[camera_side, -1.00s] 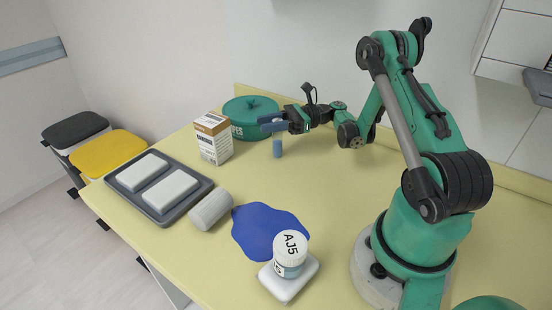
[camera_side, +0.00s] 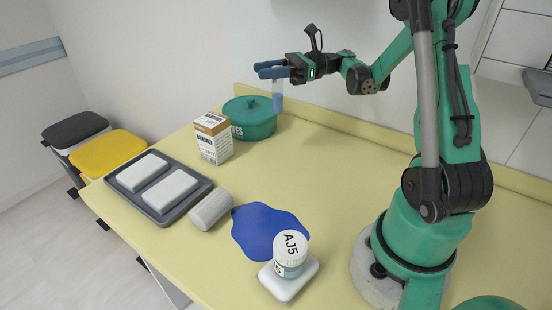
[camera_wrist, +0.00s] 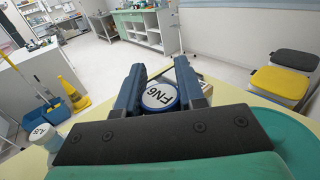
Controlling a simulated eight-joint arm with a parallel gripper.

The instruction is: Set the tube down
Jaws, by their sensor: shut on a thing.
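The tube (camera_side: 277,97) has a pale upper body and a blue lower end. The tube's body below the cap is hidden there.
On the yellow table (camera_side: 330,190) stand the teal pot (camera_side: 253,119), a carton (camera_side: 213,139), a grey tray (camera_side: 128,192) with two white packs, a grey roll (camera_side: 211,210), a blue spill (camera_side: 262,230) and an AJ5 jar (camera_side: 290,256) on a white pad. The table's middle is clear.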

